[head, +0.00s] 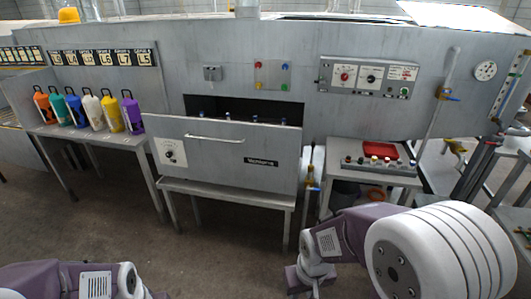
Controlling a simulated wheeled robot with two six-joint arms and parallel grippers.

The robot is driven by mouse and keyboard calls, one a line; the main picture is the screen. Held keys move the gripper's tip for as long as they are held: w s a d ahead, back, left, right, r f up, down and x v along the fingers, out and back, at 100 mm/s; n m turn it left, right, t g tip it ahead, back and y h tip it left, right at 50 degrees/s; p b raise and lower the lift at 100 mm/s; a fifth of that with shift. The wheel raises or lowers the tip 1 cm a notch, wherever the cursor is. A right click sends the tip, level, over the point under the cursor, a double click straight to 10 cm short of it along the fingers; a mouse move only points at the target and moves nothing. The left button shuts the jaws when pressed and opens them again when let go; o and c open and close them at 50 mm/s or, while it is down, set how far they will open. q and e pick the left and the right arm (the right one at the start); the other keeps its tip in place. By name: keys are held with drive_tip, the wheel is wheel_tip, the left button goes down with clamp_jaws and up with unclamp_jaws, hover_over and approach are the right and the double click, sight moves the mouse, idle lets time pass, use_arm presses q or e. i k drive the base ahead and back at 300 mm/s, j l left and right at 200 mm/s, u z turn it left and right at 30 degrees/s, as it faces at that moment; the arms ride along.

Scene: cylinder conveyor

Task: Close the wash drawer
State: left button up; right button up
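The wash drawer (225,165) is a wide grey metal front panel in the middle of the head view. It has a horizontal bar handle (213,138), a small dial plate (171,152) at its left and a dark label (260,161) at its right. It stands out from the machine, with a dark opening (237,108) visible above and behind it. Several small bluish tops show over its upper edge; the rest of its contents is hidden. Parts of my left and right arms show at the bottom corners, but neither gripper is visible.
A metal stand (228,191) is under the drawer. A side table (92,130) at left holds several coloured bottles. A small table (368,172) at right carries a red tray (376,150) and knobs. A valve pipe (311,175) stands close by the drawer's right side. The floor in front is clear.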

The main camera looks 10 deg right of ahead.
sight(264, 156)
drive_tip(key=i+l, duration=0.25)
drive_tip(key=i, duration=0.2)
drive_tip(key=i+l+z, duration=0.1)
drive_tip(key=i+l, duration=0.15)
drive_tip(key=i, duration=0.15)
drive_tip(key=i+l, duration=0.25)
drive_tip(key=i, duration=0.2)
drive_tip(key=i+l, duration=0.2)
drive_tip(key=i, duration=0.25)
drive_tip(key=i+l+z, duration=0.1)
drive_tip(key=i+l, duration=0.15)
drive_tip(key=i, duration=0.15)
